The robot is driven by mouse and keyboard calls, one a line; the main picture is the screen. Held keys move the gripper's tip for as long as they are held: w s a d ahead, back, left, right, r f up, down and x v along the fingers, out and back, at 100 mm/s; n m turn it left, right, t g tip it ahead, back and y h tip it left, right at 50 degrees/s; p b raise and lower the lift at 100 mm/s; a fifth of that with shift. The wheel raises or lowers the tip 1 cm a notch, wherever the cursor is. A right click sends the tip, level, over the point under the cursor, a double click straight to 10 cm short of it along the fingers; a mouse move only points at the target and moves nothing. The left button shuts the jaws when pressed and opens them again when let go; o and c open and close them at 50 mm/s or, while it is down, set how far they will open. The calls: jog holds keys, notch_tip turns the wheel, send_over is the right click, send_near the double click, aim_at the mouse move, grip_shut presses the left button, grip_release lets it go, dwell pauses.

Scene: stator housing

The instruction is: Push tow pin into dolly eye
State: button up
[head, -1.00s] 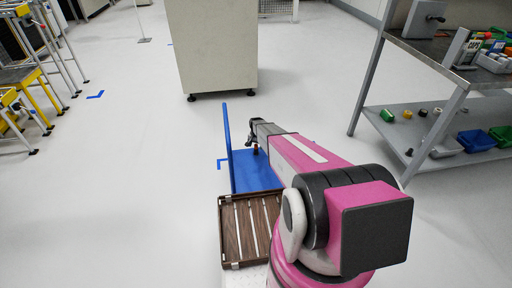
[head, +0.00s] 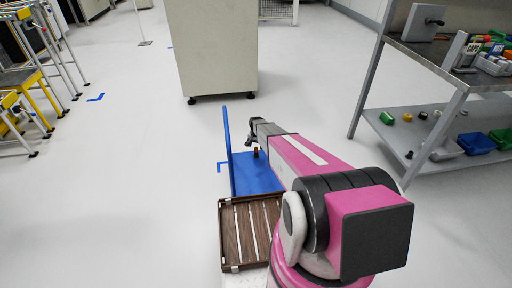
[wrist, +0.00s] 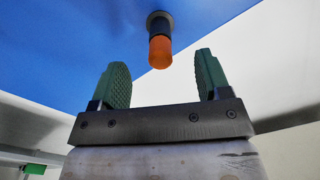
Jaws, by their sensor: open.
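The tow pin (wrist: 160,46) has an orange rounded end and a dark shank, and it stands in a round grey eye (wrist: 159,17) on the blue dolly (wrist: 75,45). In the wrist view my gripper (wrist: 162,80) is open. Its two green pads are spread apart, with the pin's orange end beyond and between them, not touching. In the head view the dolly (head: 254,178) stands on the floor with an upright blue handle. The small pin (head: 256,153) shows near my gripper (head: 249,141). How deep the pin sits in the eye is unclear.
A brown slatted tray (head: 228,235) is in front of the dolly. A large beige cabinet (head: 212,50) stands behind it. A metal bench (head: 425,55) with bins and parts is at the right. Yellow and grey stands (head: 30,80) are at the left. The floor between is clear.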

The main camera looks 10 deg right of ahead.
jog(key=shift+r, duration=0.4)
notch_tip(320, 180, up, 11)
dwell(0.8)
jog(key=shift+f, duration=0.1)
